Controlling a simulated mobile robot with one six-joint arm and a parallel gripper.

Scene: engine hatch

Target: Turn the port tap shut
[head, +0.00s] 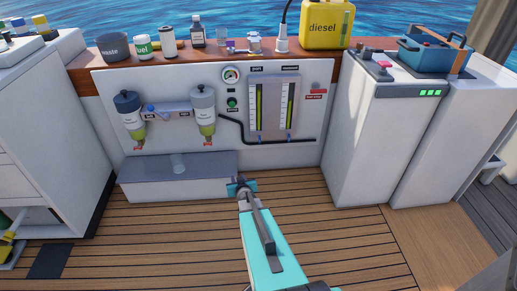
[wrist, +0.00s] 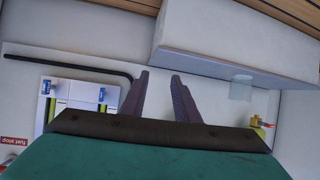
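Two sight tubes stand side by side on a panel in the head view. The left one has a short label, seemingly "port", and a small blue port tap (head: 261,138) at its foot. The right tube has a similar blue tap (head: 289,137). Both handles look upright, but are small. The wrist view is upside down; there the port tap (wrist: 101,94) lies left of my fingers, with the other tap (wrist: 48,86) further left. My gripper (head: 241,186) is low in front of the panel, apart from the taps. In the wrist view its fingers (wrist: 160,76) are apart and empty.
A black hose (head: 232,124) runs beneath the tubes. Two filter bowls (head: 130,115) (head: 203,108) hang at left above a grey-topped step (head: 150,165). A red fuel stop label (head: 314,97) is at right. A white cabinet (head: 375,140) stands at right. Deck boards are clear in front.

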